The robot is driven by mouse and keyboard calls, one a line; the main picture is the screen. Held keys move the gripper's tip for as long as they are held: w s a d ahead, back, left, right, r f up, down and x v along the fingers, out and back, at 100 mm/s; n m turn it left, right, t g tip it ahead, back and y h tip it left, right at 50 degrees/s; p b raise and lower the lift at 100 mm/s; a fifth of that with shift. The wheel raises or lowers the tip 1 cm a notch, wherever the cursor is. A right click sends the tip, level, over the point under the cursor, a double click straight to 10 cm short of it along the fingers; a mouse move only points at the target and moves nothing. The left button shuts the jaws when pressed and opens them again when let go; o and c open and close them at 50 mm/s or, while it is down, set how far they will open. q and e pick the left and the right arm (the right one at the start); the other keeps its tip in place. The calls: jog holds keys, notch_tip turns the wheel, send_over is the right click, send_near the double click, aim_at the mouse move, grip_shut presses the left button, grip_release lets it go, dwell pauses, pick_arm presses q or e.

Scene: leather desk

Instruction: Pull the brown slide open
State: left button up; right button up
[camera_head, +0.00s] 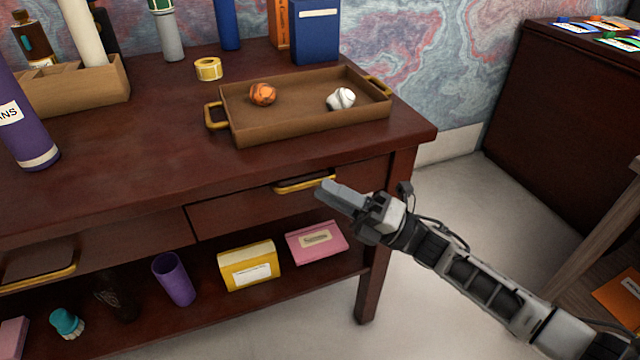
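The brown slide appears to be a drawer of the dark brown desk. The right drawer front (240,211) sits under the desktop and looks closed, with a gold handle (303,183) near its right end. A second drawer with a gold handle (40,279) shows at the lower left; its top surface is visible, so it seems to stand out a little. My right gripper (330,194) is just right of the right drawer's handle, its fingertips close to the handle's right end. Contact and finger gap cannot be made out. My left gripper is out of view.
A brown tray (300,125) with an orange ball and a white ball sits on the desktop. A yellow box (248,265), a pink box (316,241) and a purple cup (174,278) stand on the shelf below. The desk's right leg (372,285) is beside my gripper.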

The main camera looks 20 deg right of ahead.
jog(key=shift+x, duration=1.35)
jog(key=shift+d, duration=0.1)
grip_shut()
jog(key=shift+s, duration=0.15)
